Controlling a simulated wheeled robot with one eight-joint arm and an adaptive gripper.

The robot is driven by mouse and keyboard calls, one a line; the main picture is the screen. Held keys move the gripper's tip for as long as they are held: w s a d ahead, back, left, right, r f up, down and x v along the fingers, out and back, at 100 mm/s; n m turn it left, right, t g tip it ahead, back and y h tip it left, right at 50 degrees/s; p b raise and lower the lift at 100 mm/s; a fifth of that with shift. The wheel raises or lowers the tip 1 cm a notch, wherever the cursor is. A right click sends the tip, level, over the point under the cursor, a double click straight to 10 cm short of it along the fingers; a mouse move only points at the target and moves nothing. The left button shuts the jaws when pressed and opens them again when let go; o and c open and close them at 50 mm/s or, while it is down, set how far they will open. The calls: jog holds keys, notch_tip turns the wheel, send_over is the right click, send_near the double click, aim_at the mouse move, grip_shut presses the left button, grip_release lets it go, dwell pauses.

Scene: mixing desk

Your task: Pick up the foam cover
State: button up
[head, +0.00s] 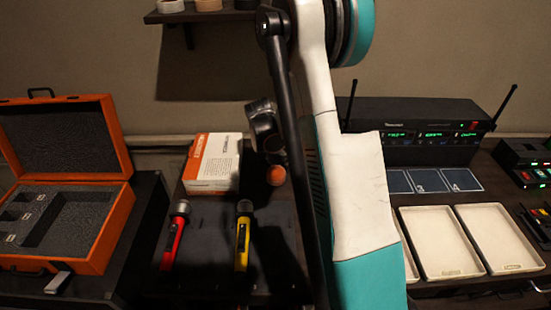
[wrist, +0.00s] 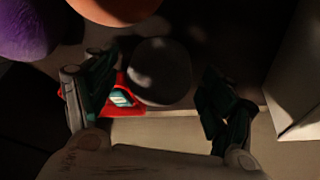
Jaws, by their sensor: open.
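Several rounded foam covers show in the wrist view: a dark grey one (wrist: 160,72), part of an orange one (wrist: 115,8) and part of a purple one (wrist: 25,30). The dark grey one appears between the open fingers of my gripper (wrist: 158,90), with a gap at its right side; whether the left finger touches it I cannot tell. A small red object (wrist: 130,108) with a pale teal patch shows beside it. In the head view my gripper (head: 264,125) is above an orange foam cover (head: 277,175), right of the white box; my arm hides the area behind.
A white and orange box (head: 212,163) stands left of my gripper. A red microphone (head: 173,240) and a yellow microphone (head: 243,238) lie in front. An open orange case (head: 95,230) is at left. White trays (head: 440,243) and a receiver (head: 420,125) are right.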

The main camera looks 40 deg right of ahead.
jog(key=c, duration=0.8)
